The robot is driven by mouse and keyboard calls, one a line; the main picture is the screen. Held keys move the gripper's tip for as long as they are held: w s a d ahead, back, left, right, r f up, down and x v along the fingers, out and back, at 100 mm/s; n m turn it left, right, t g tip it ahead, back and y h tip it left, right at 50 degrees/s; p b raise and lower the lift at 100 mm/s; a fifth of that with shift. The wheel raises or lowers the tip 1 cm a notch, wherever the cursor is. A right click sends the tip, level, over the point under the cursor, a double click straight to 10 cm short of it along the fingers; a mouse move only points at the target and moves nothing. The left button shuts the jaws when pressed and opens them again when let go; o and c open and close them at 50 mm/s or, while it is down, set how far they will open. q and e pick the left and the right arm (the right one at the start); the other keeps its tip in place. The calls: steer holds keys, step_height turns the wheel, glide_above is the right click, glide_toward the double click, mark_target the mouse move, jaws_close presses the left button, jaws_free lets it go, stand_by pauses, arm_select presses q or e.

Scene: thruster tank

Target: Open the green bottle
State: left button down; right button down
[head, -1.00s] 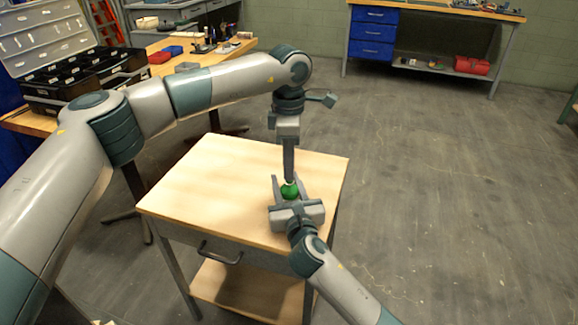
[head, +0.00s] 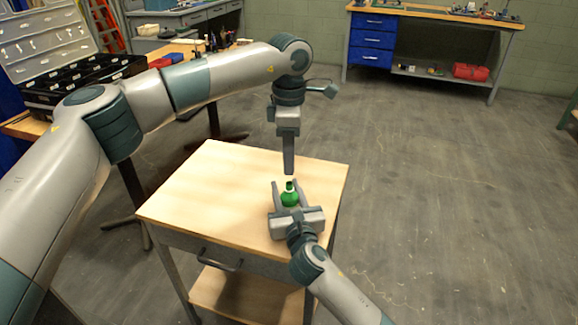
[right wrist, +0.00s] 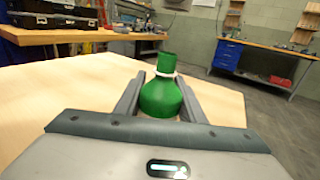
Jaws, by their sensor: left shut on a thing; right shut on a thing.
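The green bottle (head: 290,198) stands upright over the small wooden table. It also shows in the right wrist view (right wrist: 162,97), with a pale ring around its neck and its green mouth visible. My right gripper (head: 290,189) is shut on the bottle's body, one finger on each side. A small gap shows between that piece and the bottle.
The small table (head: 205,190) is otherwise bare, with free room to the left. A black case (head: 75,90) sits on a workbench at the back left. A bench with blue drawers (head: 372,42) and a red box (head: 470,72) stands far back.

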arm_select(q)
steer(key=shift+r, duration=0.55)
arm_select(e)
steer(key=c, duration=1.1)
jaws_free()
arm_select(q)
steer(key=shift+r+p, duration=0.5)
arm_select(e)
steer(key=v, duration=1.2)
